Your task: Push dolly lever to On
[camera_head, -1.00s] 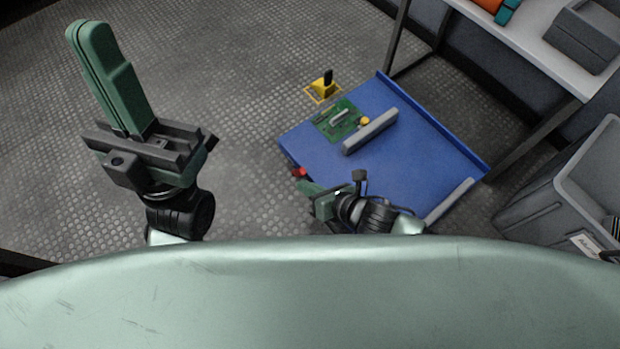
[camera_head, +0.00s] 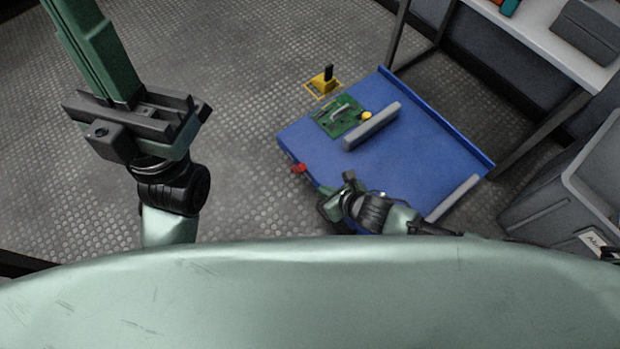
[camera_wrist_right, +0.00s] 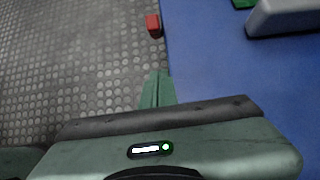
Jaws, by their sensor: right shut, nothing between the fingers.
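The blue dolly (camera_head: 420,150) stands on the floor right of centre in the head view. Its small red lever (camera_head: 299,168) sticks out at its left edge. The lever also shows at the top of the right wrist view (camera_wrist_right: 153,25), beside the blue deck (camera_wrist_right: 215,70). My right gripper (camera_head: 326,189) is low over the dolly's near left edge, with nothing held. In the wrist view its green fingers (camera_wrist_right: 158,76) are together, pointing towards the lever with a visible gap. My left gripper (camera_head: 90,30) is raised at the left, fingers together, tips cut off by the frame.
A green circuit board (camera_head: 341,116) and a grey bar (camera_head: 371,127) are on the dolly. A yellow floor piece with a black post (camera_head: 323,82) stands behind it. A grey bin (camera_head: 560,185) and a table (camera_head: 545,35) are at the right. The floor left of the dolly is clear.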

